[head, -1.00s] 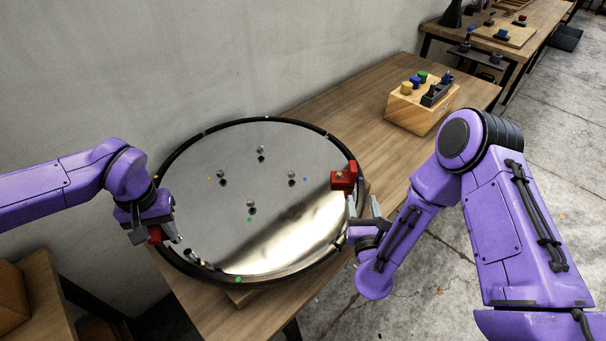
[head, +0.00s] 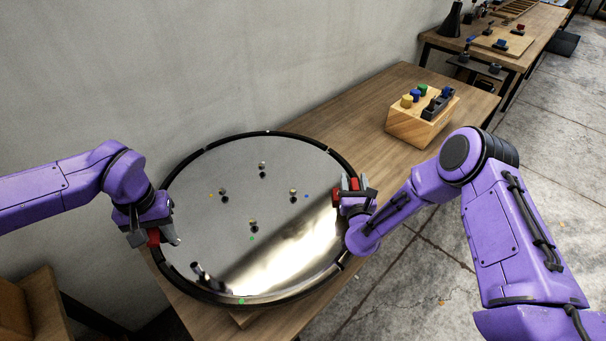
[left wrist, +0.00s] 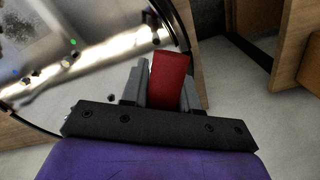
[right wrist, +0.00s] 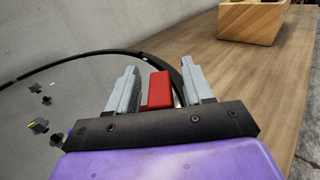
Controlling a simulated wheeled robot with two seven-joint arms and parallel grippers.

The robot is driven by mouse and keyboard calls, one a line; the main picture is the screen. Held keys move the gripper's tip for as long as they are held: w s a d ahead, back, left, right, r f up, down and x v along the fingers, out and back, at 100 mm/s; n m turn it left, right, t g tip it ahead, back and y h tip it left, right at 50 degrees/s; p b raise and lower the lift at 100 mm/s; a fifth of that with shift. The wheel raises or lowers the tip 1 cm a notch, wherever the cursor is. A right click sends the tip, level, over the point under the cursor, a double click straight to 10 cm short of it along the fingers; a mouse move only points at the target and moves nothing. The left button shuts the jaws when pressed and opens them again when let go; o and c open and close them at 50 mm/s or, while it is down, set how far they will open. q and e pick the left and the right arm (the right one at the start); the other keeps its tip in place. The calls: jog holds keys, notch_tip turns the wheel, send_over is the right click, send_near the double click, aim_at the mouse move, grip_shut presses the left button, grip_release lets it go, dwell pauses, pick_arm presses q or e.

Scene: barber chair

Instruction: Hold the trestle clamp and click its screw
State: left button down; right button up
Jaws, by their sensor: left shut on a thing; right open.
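A round mirror-like disc with a black rim (head: 232,303) lies on the wooden table. A red clamp block (head: 154,237) sits at the disc's left edge, and my left gripper (head: 152,238) is shut on it; the red block (left wrist: 168,80) shows between the fingers in the left wrist view. A second red clamp block (head: 354,184) is at the disc's right rim. My right gripper (head: 354,192) is open around it; in the right wrist view the block (right wrist: 159,90) stands between the spread fingers. I cannot make out a screw on either block.
Several small studs (head: 253,222) stand on the disc beside coloured dots. A wooden block (head: 415,127) with coloured knobs and a dark holder stands further back on the table (head: 350,120). A second table (head: 515,50) with tools is at the back right. A grey wall runs along the left.

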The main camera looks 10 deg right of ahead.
jog(key=shift+w+d, duration=0.1)
jog(key=shift+w, duration=0.15)
jog(key=shift+c, duration=0.3)
grip_shut()
dwell(2.1)
